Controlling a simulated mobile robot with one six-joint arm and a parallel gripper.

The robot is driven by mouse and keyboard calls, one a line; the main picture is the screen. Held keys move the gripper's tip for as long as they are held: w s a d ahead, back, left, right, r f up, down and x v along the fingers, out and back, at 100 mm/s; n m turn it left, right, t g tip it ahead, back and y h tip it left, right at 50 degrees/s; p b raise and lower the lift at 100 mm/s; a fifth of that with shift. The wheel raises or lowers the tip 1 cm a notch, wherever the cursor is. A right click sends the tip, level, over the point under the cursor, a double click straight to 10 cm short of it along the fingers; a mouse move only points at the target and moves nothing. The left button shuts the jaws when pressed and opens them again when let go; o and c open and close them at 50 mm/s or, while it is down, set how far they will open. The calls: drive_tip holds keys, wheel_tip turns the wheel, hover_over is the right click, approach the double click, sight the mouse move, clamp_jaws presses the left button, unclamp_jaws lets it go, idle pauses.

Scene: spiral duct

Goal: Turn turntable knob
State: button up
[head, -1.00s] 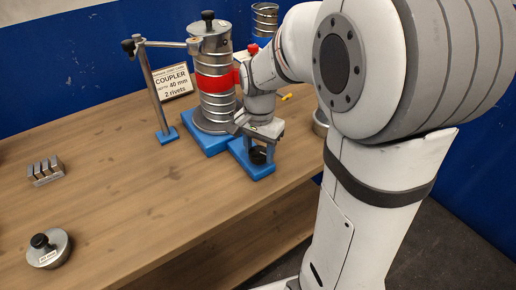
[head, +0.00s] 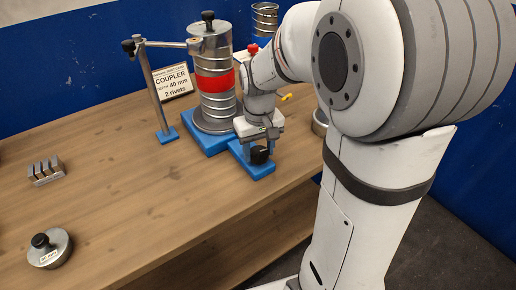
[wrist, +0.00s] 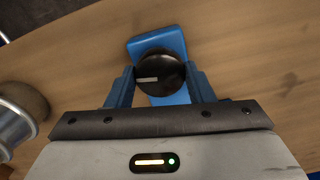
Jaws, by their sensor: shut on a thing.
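The turntable knob (wrist: 160,76) is round and black with a pale line pointing left in the wrist view. It sits on a blue base block (wrist: 158,45), which also shows in the head view (head: 262,170). My gripper (wrist: 160,85) has its two blue fingers on either side of the knob, shut on it. In the head view my gripper (head: 259,150) points down over the knob, which is partly hidden. The turntable (head: 214,125) carries a stacked metal duct (head: 215,105) with a red band, just left of my gripper.
A clamp post (head: 154,92) with an arm reaches to the duct top. A COUPLER sign (head: 174,83) stands behind. A metal block (head: 46,171) and a round weight with black knob (head: 50,247) lie on the left. The front middle of the bench (head: 150,215) is clear.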

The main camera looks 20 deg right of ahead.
sight(259, 152)
drive_tip(key=shift+n, duration=1.6)
drive_tip(key=o, duration=1)
wheel_tip(259, 152, up, 8)
drive_tip(key=shift+f, duration=0.1)
